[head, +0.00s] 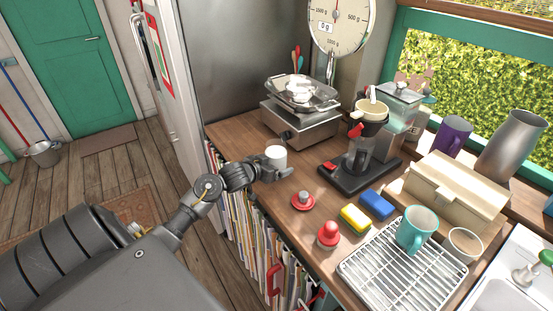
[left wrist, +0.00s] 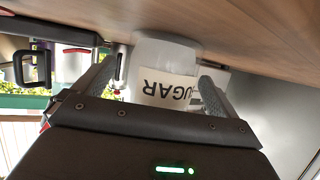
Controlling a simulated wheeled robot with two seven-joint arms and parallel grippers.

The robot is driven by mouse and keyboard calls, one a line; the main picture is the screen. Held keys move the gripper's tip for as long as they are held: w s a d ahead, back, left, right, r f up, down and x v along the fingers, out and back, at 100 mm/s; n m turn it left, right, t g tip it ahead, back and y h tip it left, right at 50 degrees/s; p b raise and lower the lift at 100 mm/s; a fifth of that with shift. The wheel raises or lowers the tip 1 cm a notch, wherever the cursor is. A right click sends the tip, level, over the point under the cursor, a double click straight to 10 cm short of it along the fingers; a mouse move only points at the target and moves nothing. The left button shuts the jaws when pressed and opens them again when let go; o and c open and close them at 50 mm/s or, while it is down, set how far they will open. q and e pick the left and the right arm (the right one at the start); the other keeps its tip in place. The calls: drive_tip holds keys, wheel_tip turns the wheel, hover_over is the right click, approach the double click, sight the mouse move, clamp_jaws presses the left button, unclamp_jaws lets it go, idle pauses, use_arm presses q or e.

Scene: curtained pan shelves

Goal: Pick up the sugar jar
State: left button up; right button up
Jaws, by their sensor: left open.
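The sugar jar (head: 276,154) is a small white jar standing on the wooden counter near its left edge. In the left wrist view the jar (left wrist: 168,58) appears upside down, with a white label reading SUGAR. My left gripper (head: 274,168) is at the jar, and its fingers hide the jar's lower part in the head view. In the left wrist view the open fingers (left wrist: 158,80) lie on either side of the jar. A gap shows on the left side; contact on the right is unclear. My right gripper is not in view.
A red disc with a grey knob (head: 303,201), a red-topped shaker (head: 328,235) and sponges (head: 355,219) lie nearer. A coffee maker (head: 358,165) stands right of the jar, a kitchen scale (head: 300,125) behind. A dish rack (head: 385,272) holds a teal mug (head: 414,233).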

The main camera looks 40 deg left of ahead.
use_arm(q)
drive_tip(key=shift+x, duration=0.8)
drive_tip(key=shift+s, duration=0.1)
drive_tip(key=shift+c, duration=0.5)
drive_tip(key=c, duration=1.4)
drive_tip(key=shift+r, duration=0.1)
